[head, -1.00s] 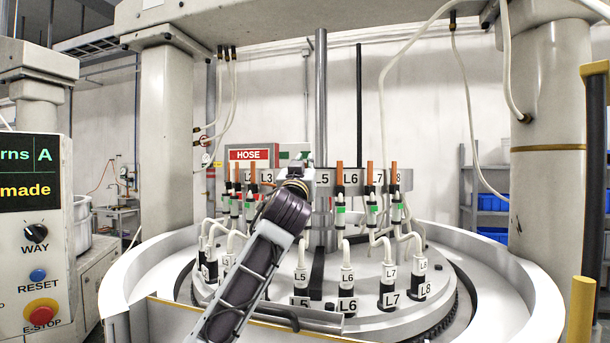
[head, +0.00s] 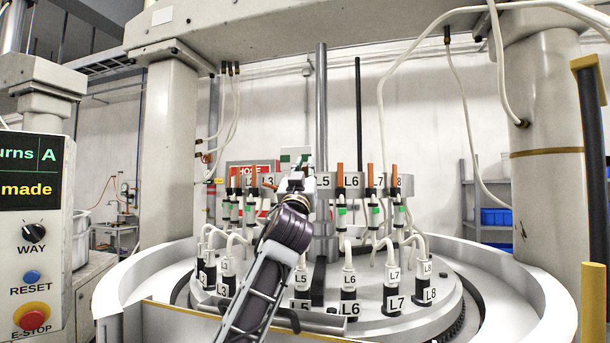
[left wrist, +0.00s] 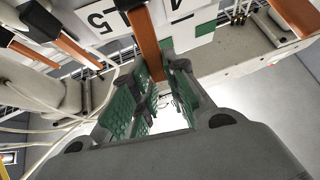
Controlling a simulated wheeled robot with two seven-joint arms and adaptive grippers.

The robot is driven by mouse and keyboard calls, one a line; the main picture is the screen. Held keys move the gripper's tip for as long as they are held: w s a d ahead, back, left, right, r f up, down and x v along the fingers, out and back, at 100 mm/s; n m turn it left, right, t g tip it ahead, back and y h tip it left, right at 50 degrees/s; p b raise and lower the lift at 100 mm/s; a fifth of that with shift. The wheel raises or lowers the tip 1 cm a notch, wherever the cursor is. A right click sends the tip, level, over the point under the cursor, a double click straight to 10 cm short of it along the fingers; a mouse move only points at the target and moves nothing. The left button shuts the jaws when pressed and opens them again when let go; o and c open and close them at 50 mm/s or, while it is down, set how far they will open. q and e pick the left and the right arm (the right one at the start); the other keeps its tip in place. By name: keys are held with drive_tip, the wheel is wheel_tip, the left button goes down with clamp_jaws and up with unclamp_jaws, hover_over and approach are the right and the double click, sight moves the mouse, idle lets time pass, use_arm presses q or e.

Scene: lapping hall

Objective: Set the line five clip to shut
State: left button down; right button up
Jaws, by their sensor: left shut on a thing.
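My left gripper (head: 297,182) is up at the ring of clips, just left of the L5 label (head: 323,181) in the head view. The left wrist view shows its green-padded fingers (left wrist: 157,92) closed about an orange lever (left wrist: 146,38), the line five clip, beside the L5 plate (left wrist: 108,17). The clip's body and its lever's angle are largely hidden by my gripper in the head view. The L5 hose end (head: 301,281) stands below on the round plate. My right gripper is not in view.
Neighbouring orange levers, such as the one at L6 (head: 340,174), stand upright close to the right. White hoses loop below them. A control panel (head: 35,240) is at the left, and a thick column (head: 553,165) at the right.

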use_arm(q)
drive_tip(key=c, duration=1.4)
unclamp_jaws()
drive_tip(key=shift+s+f, duration=0.2)
drive_tip(key=shift+s, duration=0.1)
drive_tip(key=shift+v, duration=5.7)
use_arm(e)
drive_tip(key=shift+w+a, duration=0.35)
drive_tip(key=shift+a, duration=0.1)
